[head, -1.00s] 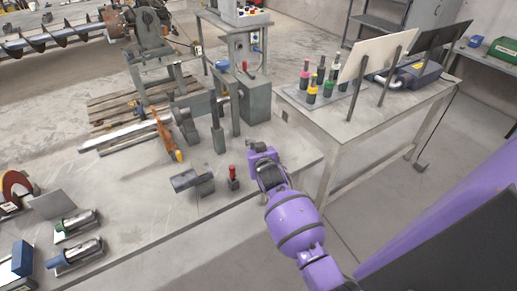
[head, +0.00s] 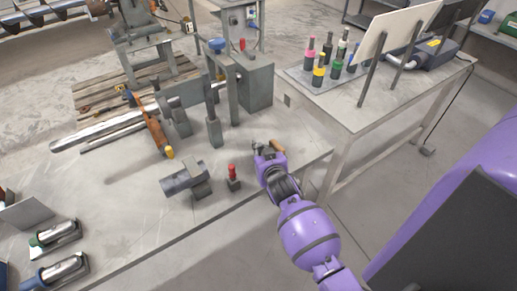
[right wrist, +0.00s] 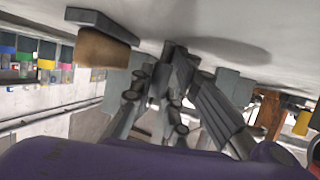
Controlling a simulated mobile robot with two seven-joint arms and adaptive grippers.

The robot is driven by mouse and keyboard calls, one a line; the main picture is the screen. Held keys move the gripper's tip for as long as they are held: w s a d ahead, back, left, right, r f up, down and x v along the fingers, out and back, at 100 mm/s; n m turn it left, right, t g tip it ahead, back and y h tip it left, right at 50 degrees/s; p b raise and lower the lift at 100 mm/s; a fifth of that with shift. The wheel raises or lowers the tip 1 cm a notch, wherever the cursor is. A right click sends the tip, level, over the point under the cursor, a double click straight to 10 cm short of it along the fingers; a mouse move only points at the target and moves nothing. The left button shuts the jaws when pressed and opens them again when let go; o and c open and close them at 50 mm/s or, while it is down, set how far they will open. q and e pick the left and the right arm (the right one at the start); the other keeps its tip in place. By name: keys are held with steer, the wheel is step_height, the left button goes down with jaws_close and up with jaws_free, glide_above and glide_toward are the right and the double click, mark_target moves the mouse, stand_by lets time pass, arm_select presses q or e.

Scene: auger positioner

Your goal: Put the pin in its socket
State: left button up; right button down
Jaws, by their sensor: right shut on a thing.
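A red-topped pin (head: 232,169) stands upright in a small dark block (head: 234,184) near the bench's front edge. I cannot tell whether this is the task's pin. My right gripper (head: 262,151) is low over the bench, to the right of that pin and slightly farther back. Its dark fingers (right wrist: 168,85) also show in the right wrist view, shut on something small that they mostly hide. A brown cylindrical piece (head: 278,146) is just right of the gripper; the same brown piece (right wrist: 103,47) shows against a grey slab in the wrist view. I cannot identify the socket. My left gripper is out of view.
A grey cylinder on a stand (head: 184,180) lies left of the red-topped pin. Grey uprights (head: 214,132) stand behind it. A brown tool (head: 155,130) with a yellow tip is farther left. Coloured bottles (head: 320,70) stand on the right-hand table. The bench front (head: 160,225) has bare room.

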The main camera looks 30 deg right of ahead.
steer(key=shift+a+r, duration=0.1)
steer(key=shift+r, duration=0.1)
steer(key=shift+f, duration=0.25)
steer(key=c, duration=1.7)
jaws_free()
steer(key=shift+c, duration=0.2)
steer(key=shift+o, duration=0.3)
steer(key=shift+r, duration=0.15)
